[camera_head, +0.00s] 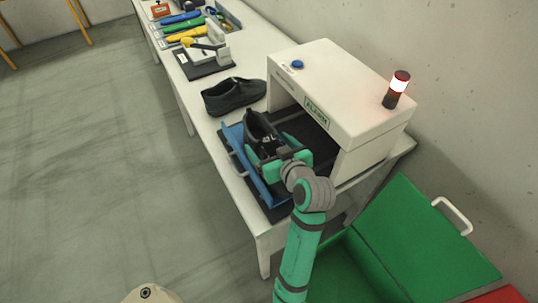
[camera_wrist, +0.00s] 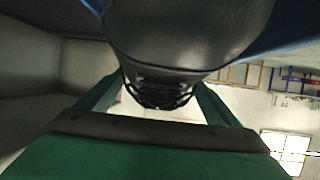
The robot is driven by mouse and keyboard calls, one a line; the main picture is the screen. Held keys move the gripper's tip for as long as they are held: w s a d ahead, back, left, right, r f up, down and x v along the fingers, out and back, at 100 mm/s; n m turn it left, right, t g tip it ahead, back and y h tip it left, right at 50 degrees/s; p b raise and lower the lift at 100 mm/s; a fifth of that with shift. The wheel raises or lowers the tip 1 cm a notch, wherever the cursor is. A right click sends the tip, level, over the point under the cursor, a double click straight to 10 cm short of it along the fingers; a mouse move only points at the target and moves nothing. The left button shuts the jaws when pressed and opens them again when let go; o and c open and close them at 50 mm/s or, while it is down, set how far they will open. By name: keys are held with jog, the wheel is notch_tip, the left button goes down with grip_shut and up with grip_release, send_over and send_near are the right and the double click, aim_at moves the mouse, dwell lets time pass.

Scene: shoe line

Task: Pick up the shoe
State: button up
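One black shoe (camera_head: 258,128) is at the blue tray (camera_head: 240,150) in the mouth of the white alarm machine. My gripper (camera_head: 272,158) is at this shoe, with a green finger on either side of it. In the wrist view the shoe (camera_wrist: 185,35) fills the top middle, its laces between the two fingers (camera_wrist: 155,95). The fingertips are hidden behind the shoe, so I cannot tell whether they press on it. A second black shoe (camera_head: 233,96) lies on the white table (camera_head: 205,125), behind the tray and clear of my gripper.
The white machine (camera_head: 335,85) has a lit red and white lamp (camera_head: 397,88) and a blue button (camera_head: 297,64). A green open bin (camera_head: 425,235) stands at the lower right. A dark pad with a device (camera_head: 205,58) and colored tools (camera_head: 185,28) lie farther back.

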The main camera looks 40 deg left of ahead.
aim_at(269, 138)
jog(key=c, duration=1.7)
jog(key=shift+o, duration=0.2)
jog(key=shift+r, duration=1.5)
jog(key=s+a+r, duration=0.1)
jog(key=r, duration=0.1)
jog(key=s+a+r, duration=0.1)
jog(key=r, duration=0.1)
jog(key=s+a+r, duration=0.1)
jog(key=a+r, duration=0.1)
jog(key=shift+s+r, duration=0.35)
jog(key=shift+s, duration=0.05)
jog(key=shift+s+a+r, duration=0.55)
jog(key=shift+s+a, duration=0.45)
jog(key=shift+s+a+r, duration=0.6)
jog(key=shift+s+a, duration=0.4)
jog(key=shift+s, duration=0.05)
jog(key=shift+s+a+r, duration=0.55)
jog(key=shift+s+a, duration=0.45)
